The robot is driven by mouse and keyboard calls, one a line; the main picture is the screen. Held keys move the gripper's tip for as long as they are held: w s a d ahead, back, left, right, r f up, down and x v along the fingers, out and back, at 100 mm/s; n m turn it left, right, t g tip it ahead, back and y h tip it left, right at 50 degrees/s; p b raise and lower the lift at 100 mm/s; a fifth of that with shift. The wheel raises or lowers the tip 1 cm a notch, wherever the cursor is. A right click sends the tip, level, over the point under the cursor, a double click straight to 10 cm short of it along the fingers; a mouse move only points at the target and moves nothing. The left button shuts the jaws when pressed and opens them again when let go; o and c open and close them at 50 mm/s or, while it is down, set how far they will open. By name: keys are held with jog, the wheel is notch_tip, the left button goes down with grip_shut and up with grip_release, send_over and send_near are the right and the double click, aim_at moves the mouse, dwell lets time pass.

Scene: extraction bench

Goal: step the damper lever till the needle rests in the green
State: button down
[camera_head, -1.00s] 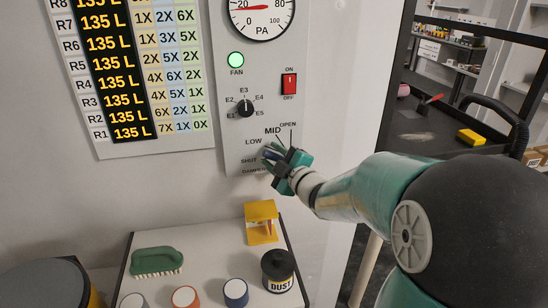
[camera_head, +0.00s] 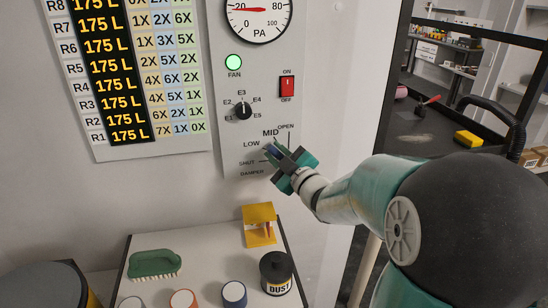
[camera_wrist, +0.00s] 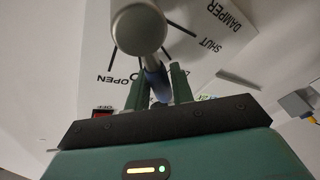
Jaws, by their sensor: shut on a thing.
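My gripper (camera_head: 272,152) is at the damper dial on the grey panel, shut on the damper lever. In the wrist view the lever's blue part (camera_wrist: 156,82) sits between my gripper's fingers (camera_wrist: 158,88), below a round grey end (camera_wrist: 138,28). The dial carries the marks SHUT, LOW, MID and OPEN. My fingers hide the lever's exact setting in the head view. The PA gauge (camera_head: 262,22) is cut off at the top. Its red needle (camera_head: 243,9) points left, near 20. No green band shows on the visible part of its face.
The fan lamp (camera_head: 234,62) glows green. A selector knob (camera_head: 244,111) and a red switch (camera_head: 287,87) sit above the damper dial. A chart with readouts of 175 L (camera_head: 129,135) is to the left. Below, a bench holds a green brush (camera_head: 155,264) and a DUST pot (camera_head: 276,274).

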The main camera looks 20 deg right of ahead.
jog(key=shift+s+d+r+m+t, duration=0.1)
jog(key=shift+d+r+m+t, duration=0.2)
jog(key=shift+m, duration=0.4)
jog(key=shift+s+d+r+m+t, duration=0.1)
jog(key=shift+d+r+m+t, duration=0.15)
jog(key=shift+m, duration=0.45)
jog(key=shift+f, duration=0.1)
jog(key=shift+h, duration=0.3)
jog(key=c, duration=1.2)
grip_release()
jog(key=shift+w, duration=0.1)
